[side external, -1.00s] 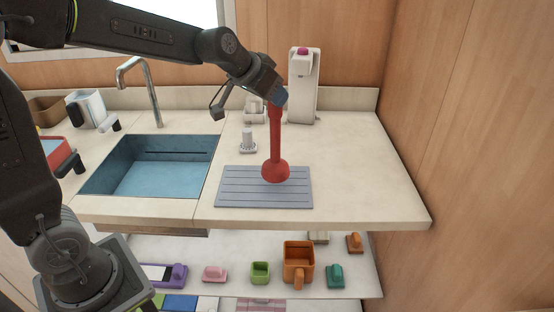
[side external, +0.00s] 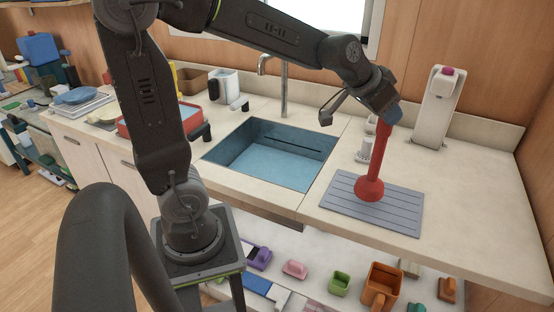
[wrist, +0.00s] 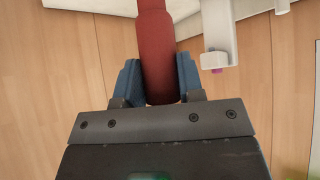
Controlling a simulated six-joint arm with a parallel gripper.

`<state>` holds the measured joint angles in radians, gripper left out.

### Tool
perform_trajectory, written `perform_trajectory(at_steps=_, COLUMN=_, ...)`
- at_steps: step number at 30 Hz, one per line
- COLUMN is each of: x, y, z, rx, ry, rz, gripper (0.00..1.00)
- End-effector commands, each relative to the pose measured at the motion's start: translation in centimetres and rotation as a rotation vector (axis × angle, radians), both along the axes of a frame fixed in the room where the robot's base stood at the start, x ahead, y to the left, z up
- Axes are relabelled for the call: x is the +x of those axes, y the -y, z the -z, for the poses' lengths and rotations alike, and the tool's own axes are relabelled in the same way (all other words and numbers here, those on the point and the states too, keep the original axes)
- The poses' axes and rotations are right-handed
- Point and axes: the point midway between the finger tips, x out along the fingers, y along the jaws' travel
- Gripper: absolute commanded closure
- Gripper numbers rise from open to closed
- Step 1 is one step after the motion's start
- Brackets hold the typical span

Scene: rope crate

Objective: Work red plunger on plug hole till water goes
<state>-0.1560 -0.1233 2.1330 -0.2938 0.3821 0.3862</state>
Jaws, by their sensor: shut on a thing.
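The red plunger (side external: 378,165) stands upright, with a slight tilt, on the grey ribbed drain mat (side external: 396,212) to the right of the sink. Its cup is down on or just over the mat. My gripper (side external: 387,115) is shut on the top of the plunger's handle. In the wrist view the blue fingertips of my gripper (wrist: 158,85) press on both sides of the red handle (wrist: 155,40). The sink (side external: 285,177) holds blue water. The plug hole is not visible under the water.
A faucet (side external: 284,90) rises behind the sink. A small pale stopper-like thing (side external: 364,150) stands between sink and mat. A white dispenser (side external: 436,112) stands behind the mat. A red tray (side external: 150,122) lies left of the sink. The counter right of the mat is clear.

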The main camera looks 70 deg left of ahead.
Motion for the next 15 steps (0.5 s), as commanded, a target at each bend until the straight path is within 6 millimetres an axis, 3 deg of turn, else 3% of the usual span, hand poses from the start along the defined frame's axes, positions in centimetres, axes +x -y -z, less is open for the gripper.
perform_trajectory(at_steps=15, x=0.1, y=0.01, z=-0.8, rx=0.0, ry=0.005, rz=0.0, gripper=0.98)
